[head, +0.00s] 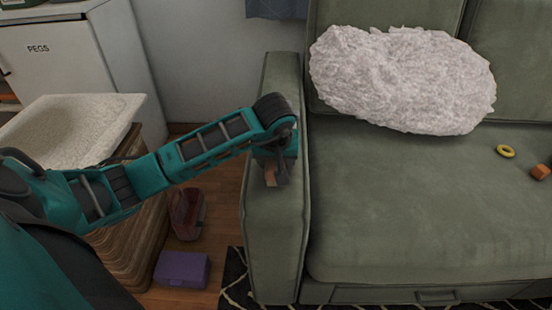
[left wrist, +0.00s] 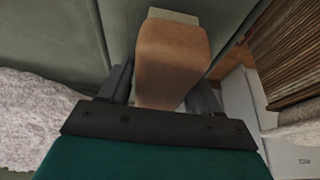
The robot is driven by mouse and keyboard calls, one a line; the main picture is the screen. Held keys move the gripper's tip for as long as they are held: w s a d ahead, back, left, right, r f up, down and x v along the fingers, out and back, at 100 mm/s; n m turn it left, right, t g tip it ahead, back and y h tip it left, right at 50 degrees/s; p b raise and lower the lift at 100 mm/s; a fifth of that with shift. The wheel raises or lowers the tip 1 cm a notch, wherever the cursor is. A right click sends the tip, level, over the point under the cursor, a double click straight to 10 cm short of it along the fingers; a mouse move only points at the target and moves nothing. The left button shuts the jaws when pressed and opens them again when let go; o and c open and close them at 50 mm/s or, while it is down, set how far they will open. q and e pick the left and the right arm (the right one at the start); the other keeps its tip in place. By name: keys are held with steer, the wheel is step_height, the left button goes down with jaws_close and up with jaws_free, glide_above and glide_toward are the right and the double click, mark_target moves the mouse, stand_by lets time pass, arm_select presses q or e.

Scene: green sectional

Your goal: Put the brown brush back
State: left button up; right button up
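The brown brush (left wrist: 172,58) is a blocky brown piece with a pale end, between the two dark fingers of my left gripper (left wrist: 162,88) in the left wrist view. The fingers are shut on its sides. In the head view my left gripper (head: 276,172) points down over the left armrest (head: 274,225) of the green sofa, and a small part of the brush (head: 270,175) shows below it. I cannot tell whether the brush touches the armrest. My right gripper is not in view.
A fluffy white cushion (head: 400,78), a yellow ring (head: 506,151) and an orange block (head: 540,171) lie on the sofa. A purple box (head: 182,269) and a reddish item (head: 187,214) are on the floor. A pale tray (head: 75,128) and a white PEGS cabinet (head: 60,65) stand left.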

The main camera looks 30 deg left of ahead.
arm_select(q)
steer(key=shift+o, duration=1.2)
steer(key=shift+r, duration=0.1)
steer(key=shift+r+p, duration=0.3)
steer(key=shift+r, duration=0.1)
steer(key=p+v, duration=0.3)
steer(key=v, duration=0.8)
steer(key=shift+s+d+r, duration=0.1)
steer(key=shift+d+r, duration=0.05)
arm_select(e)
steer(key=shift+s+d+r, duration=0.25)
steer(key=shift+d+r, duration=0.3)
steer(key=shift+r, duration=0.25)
